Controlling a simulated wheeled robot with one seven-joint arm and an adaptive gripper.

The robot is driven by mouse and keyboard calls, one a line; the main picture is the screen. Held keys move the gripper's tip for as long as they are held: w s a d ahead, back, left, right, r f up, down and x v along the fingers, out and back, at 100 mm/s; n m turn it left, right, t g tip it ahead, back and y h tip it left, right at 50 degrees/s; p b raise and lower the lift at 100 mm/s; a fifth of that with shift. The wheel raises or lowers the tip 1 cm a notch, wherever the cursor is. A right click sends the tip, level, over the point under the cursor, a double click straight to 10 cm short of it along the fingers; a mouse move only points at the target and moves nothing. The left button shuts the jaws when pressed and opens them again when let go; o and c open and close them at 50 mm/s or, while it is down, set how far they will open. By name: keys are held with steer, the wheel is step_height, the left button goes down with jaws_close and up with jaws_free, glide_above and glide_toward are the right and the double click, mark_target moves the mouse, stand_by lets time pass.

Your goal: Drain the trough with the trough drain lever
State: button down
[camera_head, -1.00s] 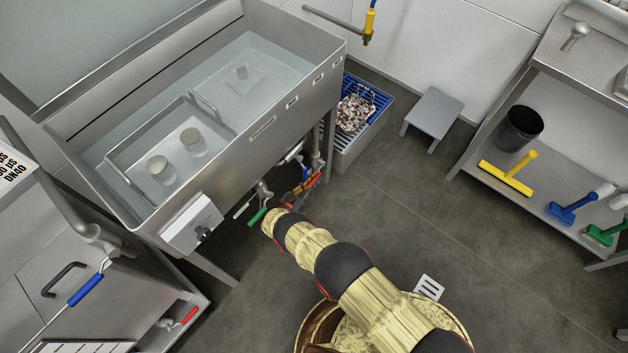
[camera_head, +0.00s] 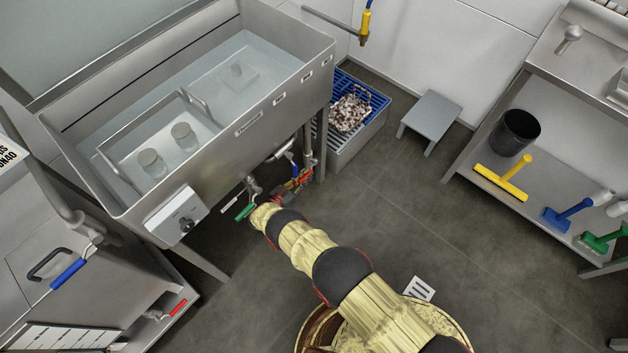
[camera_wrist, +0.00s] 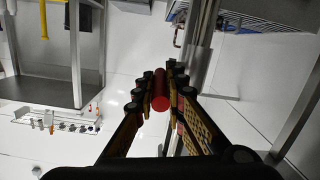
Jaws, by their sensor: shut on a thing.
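The trough (camera_head: 250,120) is a steel tank of clear water at the upper left in the head view. Under its front, a drain pipe (camera_head: 307,150) comes down to a valve with a red lever handle (camera_head: 303,178). In the wrist view the red handle (camera_wrist: 160,92) stands between the fingers of my gripper (camera_wrist: 163,78), which is shut on it. No label on the levers is readable.
A control box (camera_head: 176,216) is on the trough's front. A grey bin with a blue grate (camera_head: 375,101) and a stool (camera_head: 431,118) stand to the right. A shelf with brushes (camera_head: 470,185) is far right. The floor between is clear.

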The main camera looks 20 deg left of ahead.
steer(key=shift+a, duration=0.1)
steer(key=c, duration=1.8)
jaws_free()
steer(key=v, duration=1.2)
steer(key=shift+c, duration=0.4)
